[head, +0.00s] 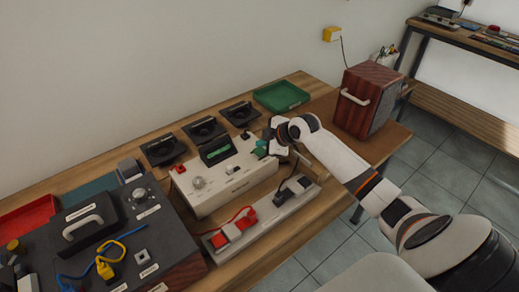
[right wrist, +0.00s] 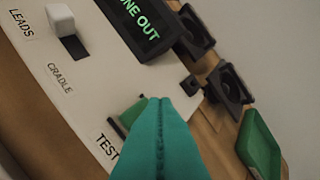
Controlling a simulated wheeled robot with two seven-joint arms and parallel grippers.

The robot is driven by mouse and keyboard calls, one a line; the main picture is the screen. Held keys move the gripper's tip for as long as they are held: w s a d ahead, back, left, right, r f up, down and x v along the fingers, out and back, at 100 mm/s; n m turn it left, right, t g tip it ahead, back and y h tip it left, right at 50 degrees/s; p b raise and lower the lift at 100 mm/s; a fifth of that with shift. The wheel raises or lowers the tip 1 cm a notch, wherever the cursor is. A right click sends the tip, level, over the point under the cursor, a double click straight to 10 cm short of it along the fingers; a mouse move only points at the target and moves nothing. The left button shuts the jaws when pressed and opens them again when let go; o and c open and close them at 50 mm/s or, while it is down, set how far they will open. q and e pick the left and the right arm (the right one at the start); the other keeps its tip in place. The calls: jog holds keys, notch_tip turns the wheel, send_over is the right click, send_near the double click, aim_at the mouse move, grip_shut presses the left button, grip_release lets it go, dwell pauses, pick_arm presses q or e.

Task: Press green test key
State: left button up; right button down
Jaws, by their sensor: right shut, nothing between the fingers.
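The white test box (head: 208,192) stands on the wooden bench in the head view. Its small screen, lit with green text, shows in the right wrist view (right wrist: 146,20), with "NE OUT" readable. The green test key (right wrist: 132,114) sits beside the "TEST" label in the right wrist view, partly hidden by my fingers. My right gripper (head: 263,149) is at the right end of the box in the head view. Its teal fingers (right wrist: 158,108) are shut and empty, their tips over or against the key; I cannot tell whether they touch. My left gripper is not in view.
A power strip (head: 270,212) with red plugs lies in front of the box. Black cradles (head: 205,130) and a green tray (head: 281,96) are behind it. A wooden speaker (head: 366,102) stands right; a dark amplifier (head: 105,235) with cables is left.

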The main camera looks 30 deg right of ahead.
aim_at(263, 152)
notch_tip(263, 152, up, 5)
jog(key=p, duration=0.4)
jog(key=shift+f, duration=0.1)
jog(key=shift+s, duration=0.1)
dwell(0.3)
